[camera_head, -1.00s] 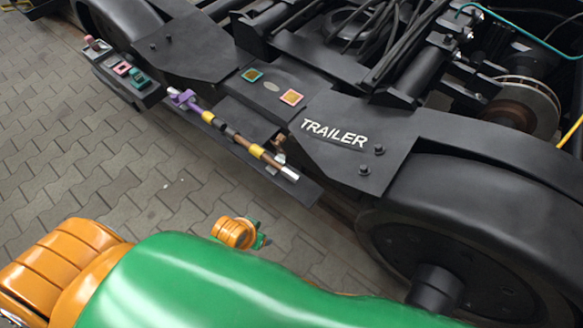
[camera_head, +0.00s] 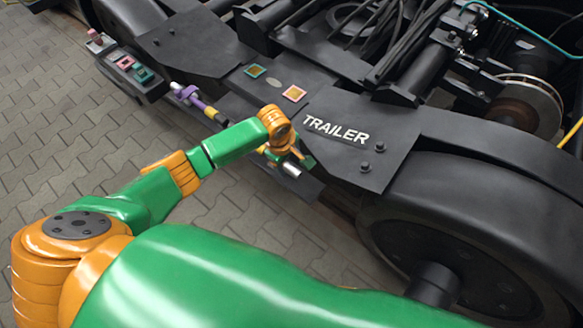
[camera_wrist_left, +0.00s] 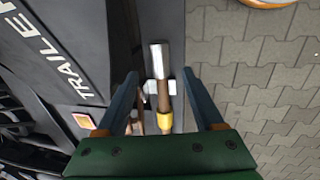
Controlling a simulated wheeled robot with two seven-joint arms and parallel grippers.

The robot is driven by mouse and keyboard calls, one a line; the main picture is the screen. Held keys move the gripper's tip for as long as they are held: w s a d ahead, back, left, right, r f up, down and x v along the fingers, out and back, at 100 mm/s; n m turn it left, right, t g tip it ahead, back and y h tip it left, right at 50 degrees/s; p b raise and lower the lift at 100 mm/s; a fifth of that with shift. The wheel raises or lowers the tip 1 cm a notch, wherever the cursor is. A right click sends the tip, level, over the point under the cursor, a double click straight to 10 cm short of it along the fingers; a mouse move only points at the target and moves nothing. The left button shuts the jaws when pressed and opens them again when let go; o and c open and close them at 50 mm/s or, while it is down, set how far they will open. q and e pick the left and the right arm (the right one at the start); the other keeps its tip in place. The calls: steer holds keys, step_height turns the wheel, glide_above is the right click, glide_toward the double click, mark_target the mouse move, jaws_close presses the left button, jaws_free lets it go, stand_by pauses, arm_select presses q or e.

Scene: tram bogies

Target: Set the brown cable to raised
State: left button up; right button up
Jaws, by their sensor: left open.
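The brown cable (camera_wrist_left: 164,100), with a yellow band and a silver end, lies between the spread fingers of my left gripper (camera_wrist_left: 158,80) in the left wrist view. I see no finger touching it. In the head view its silver end (camera_head: 291,169) shows at the lower end of the bracket beside the bogie; most of its brown length is hidden behind my left arm. My left gripper (camera_head: 298,157) is open over that end. A white clip (camera_wrist_left: 171,88) sits by the cable. My right gripper is not in view.
A block with pink and green buttons (camera_head: 128,66) stands at upper left. The dark TRAILER frame (camera_head: 400,140) and a wheel (camera_head: 465,245) lie right. Paving (camera_head: 60,130) is clear.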

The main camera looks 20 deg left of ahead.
mark_target(292, 169)
arm_select(q)
steer(key=f+b, duration=0.1)
steer(key=f, duration=0.1)
steer(key=f+b, duration=0.1)
steer(key=f, duration=0.1)
steer(key=w+f+b, duration=0.1)
steer(key=f, duration=0.1)
steer(key=shift+d, duration=0.25)
jaws_close()
stand_by(1.0)
